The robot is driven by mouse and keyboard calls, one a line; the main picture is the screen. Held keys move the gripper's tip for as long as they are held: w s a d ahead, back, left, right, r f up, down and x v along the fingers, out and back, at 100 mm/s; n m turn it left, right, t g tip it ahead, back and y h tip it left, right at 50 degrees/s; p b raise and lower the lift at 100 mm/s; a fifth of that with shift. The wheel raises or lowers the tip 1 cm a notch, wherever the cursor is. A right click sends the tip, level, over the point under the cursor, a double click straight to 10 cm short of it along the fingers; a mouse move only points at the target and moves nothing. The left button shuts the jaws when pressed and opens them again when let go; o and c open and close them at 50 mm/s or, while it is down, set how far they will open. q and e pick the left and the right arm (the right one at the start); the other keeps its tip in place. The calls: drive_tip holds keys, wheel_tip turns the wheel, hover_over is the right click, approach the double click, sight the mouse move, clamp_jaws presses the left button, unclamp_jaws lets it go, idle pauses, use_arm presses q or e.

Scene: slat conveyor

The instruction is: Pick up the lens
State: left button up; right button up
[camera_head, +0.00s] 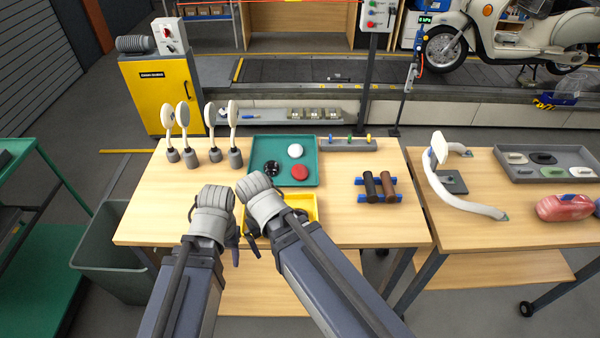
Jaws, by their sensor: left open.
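A teal tray (309,144) on the main table holds a white round piece (295,151), a red round piece (299,172) and a dark round part (263,158). Either the red or the white piece could be the lens; I cannot tell which. My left gripper (214,232) is open over the near edge of the table, left of and nearer than the tray. My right gripper (274,228) is close beside it, over a yellow tray (310,207). Its fingers are mostly hidden by its wrist. Neither gripper touches the pieces in the teal tray.
Several round mirrors on grey stands (235,157) stand at the table's left. Two rollers (388,187) on a blue rack lie at the right. A second table (520,225) holds a grey tray (553,152) and a red part (563,208). A dark bin (110,265) stands at left.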

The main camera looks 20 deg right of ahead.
sight(300, 171)
drive_tip(key=w+d+m+t, duration=0.1)
drive_tip(key=w+d, duration=0.1)
drive_tip(key=w, duration=0.4)
drive_tip(key=w+d+m, duration=0.1)
drive_tip(key=w+d, duration=0.1)
drive_tip(key=w, duration=0.4)
drive_tip(key=w+d+m+t, duration=0.1)
drive_tip(key=w+d, duration=0.2)
drive_tip(key=w, duration=0.3)
drive_tip(key=shift+m+t+y, duration=0.3)
drive_tip(key=w+d, duration=0.2)
drive_tip(key=w, duration=0.1)
drive_tip(key=w+d+m+t, duration=0.1)
drive_tip(key=w+d, duration=0.2)
drive_tip(key=w+d+r+m, duration=0.1)
drive_tip(key=w+d, duration=0.2)
drive_tip(key=shift+t, duration=0.3)
drive_tip(key=shift+b+x, duration=1.35)
drive_tip(key=shift+b, duration=0.15)
drive_tip(key=shift+d, duration=0.15)
drive_tip(key=b+x, duration=0.4)
drive_tip(key=shift+s+d+f, duration=0.25)
drive_tip(key=shift+f, duration=0.1)
drive_tip(key=shift+w+f+b, duration=0.2)
drive_tip(key=shift+f+b, duration=0.1)
drive_tip(key=shift+b, duration=0.15)
drive_tip(key=shift+r, duration=0.1)
